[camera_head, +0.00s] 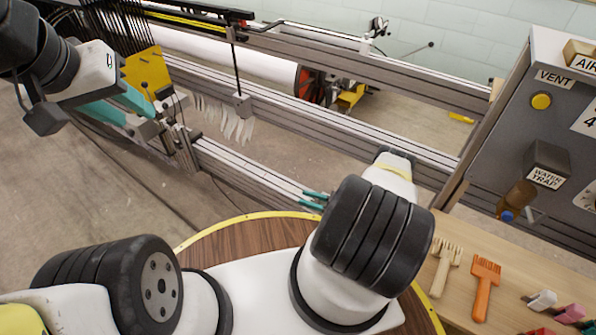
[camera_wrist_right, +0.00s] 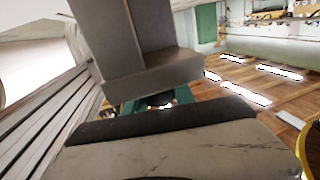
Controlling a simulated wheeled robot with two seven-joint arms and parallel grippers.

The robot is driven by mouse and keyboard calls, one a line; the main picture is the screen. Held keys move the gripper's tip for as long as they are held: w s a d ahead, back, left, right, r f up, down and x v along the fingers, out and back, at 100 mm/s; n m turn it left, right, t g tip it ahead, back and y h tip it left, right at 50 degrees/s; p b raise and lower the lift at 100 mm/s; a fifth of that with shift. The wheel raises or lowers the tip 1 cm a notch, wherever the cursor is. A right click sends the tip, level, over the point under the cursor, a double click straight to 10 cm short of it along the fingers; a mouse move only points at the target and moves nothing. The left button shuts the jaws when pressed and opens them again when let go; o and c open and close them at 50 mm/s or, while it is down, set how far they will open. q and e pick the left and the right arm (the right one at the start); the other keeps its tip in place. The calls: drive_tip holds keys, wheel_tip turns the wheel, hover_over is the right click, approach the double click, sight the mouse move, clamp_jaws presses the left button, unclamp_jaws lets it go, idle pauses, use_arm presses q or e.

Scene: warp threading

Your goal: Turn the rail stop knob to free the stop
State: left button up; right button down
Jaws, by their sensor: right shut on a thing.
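In the right wrist view, my right gripper (camera_wrist_right: 157,108) is shut on a small, dark, rounded piece, apparently the rail stop knob (camera_wrist_right: 160,101), which is mostly hidden. Teal pieces (camera_wrist_right: 184,96) show beside it. In the head view, my right arm reaches down to the front rail, with its pale end near the rail; the fingers and knob are hidden there.
Long grey rails (camera_head: 330,124) run across the head view. A grey panel (camera_head: 545,130) stands at right above a wooden bench (camera_head: 455,312) with an orange comb (camera_head: 485,285). A round wooden table (camera_head: 235,242) is in front.

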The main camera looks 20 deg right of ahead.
drive_tip(key=c, duration=1)
unclamp_jaws()
drive_tip(key=shift+c, duration=0.2)
drive_tip(key=v, duration=0.7)
drive_tip(key=shift+s+d, duration=0.25)
drive_tip(key=shift+d, duration=0.05)
